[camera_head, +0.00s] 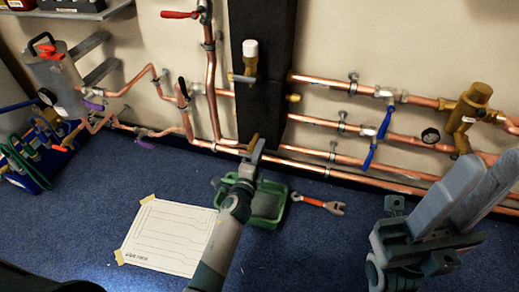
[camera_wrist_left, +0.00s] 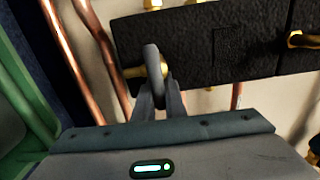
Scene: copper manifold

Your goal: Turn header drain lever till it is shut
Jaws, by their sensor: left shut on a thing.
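The drain lever shows in the left wrist view as a grey, rounded handle (camera_wrist_left: 152,62) beside a brass stem (camera_wrist_left: 132,72) on the black insulated block (camera_wrist_left: 215,50). My left gripper (camera_wrist_left: 166,98) is shut on this handle, its fingers reaching up to it from below. In the head view my left gripper (camera_head: 250,152) is at the foot of the black column (camera_head: 264,105), in front of the low copper pipes. Its fingers and wrist hide most of the lever there.
A green tray (camera_head: 268,222) stands on the blue floor behind my left wrist. A red-handled wrench (camera_head: 318,203) lies right of it, and a taped paper sheet (camera_head: 165,238) lies left. Copper pipes with blue levers (camera_head: 369,155) run along the wall at right.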

